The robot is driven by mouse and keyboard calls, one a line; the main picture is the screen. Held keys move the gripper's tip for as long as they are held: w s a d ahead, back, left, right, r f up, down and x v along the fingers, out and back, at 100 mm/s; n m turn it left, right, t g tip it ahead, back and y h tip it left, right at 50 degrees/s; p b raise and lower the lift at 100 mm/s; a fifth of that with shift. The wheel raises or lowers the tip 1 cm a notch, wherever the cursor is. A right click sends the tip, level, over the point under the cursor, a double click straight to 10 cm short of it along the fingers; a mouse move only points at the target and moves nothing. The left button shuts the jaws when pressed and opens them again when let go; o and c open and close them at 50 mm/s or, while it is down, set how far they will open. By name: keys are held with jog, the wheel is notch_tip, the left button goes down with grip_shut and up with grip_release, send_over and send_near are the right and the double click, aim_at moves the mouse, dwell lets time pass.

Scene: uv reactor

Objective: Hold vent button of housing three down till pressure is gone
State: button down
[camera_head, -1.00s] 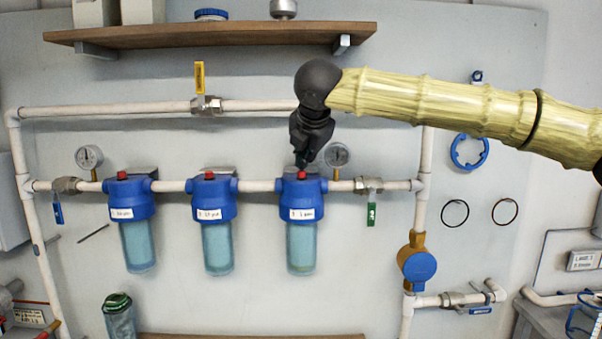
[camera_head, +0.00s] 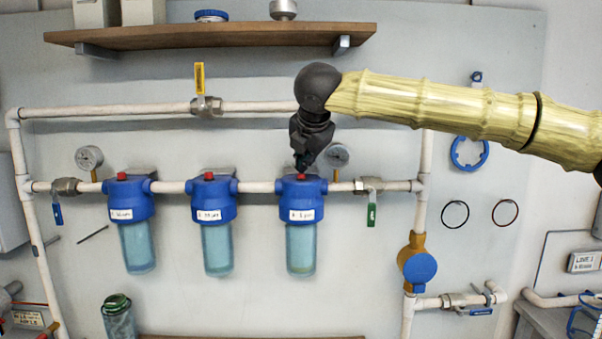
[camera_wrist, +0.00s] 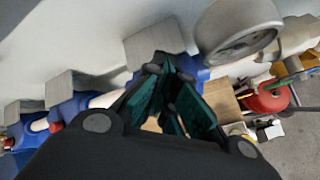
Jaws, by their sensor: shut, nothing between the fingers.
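Three blue filter housings with clear lower bowls hang in a row on the pipe. The right one, housing three (camera_head: 302,205), has a white label and a red vent button (camera_head: 302,176) on top. My gripper (camera_head: 302,166) points down at this button, its fingertips at or just above it; I cannot tell whether the button is pressed. My gripper (camera_wrist: 170,122) is shut and empty; it hides housing three's button in the wrist view. A gauge (camera_head: 338,156) stands right of the housing, partly behind my gripper; its reading is too small to tell.
The middle housing (camera_head: 213,203) and left housing (camera_head: 131,203) also have red buttons. A green-handled valve (camera_head: 371,212) sits right of housing three. A wooden shelf (camera_head: 210,33) is above. A yellow-handled valve (camera_head: 200,80) is on the upper pipe.

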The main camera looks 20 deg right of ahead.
dwell(0.5)
jog(key=shift+r+p, duration=0.4)
jog(key=shift+r, duration=0.5)
jog(key=shift+r, duration=0.1)
notch_tip(320, 180, up, 5)
jog(key=shift+f+p, duration=0.1)
jog(key=shift+p, duration=1.1)
jog(key=shift+a, duration=0.1)
